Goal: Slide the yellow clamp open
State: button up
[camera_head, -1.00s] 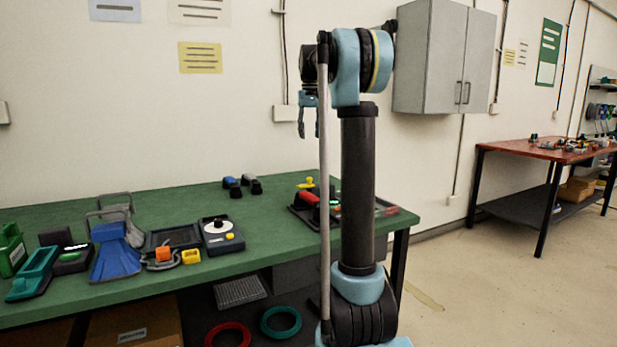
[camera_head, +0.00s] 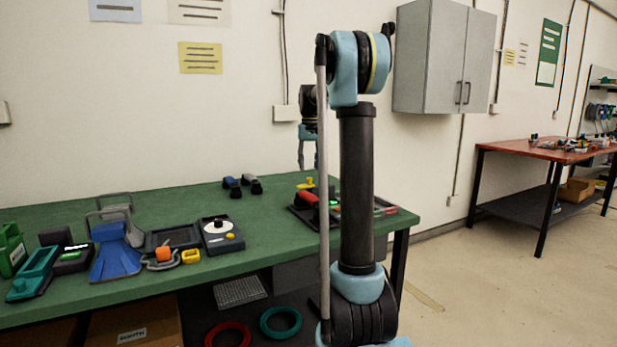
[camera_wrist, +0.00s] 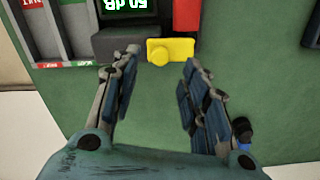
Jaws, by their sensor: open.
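The yellow clamp (camera_wrist: 172,50) shows at the top centre of the wrist view, a small block with a rounded knob on its left. It sits beside a red part (camera_wrist: 187,14) and a dark device with a green lit display (camera_wrist: 124,6). In the head view the yellow clamp (camera_head: 304,184) is small, at the table's back by the red-handled device. My gripper (camera_wrist: 160,66) is open and empty, its fingers spread on either side of the clamp's near side. In the head view my gripper (camera_head: 308,160) hangs pointing down above the clamp. I cannot tell whether the clamp is open.
A grey tray (camera_wrist: 52,30) with compartments lies left of the clamp in the wrist view. The green table (camera_head: 262,225) is bare in front of the clamp. A blue-black object (camera_wrist: 242,130) lies near the right finger. Dark-handled tools (camera_head: 240,184) lie to the left.

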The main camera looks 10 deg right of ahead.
jog(key=shift+f, duration=2.3)
grip_shut()
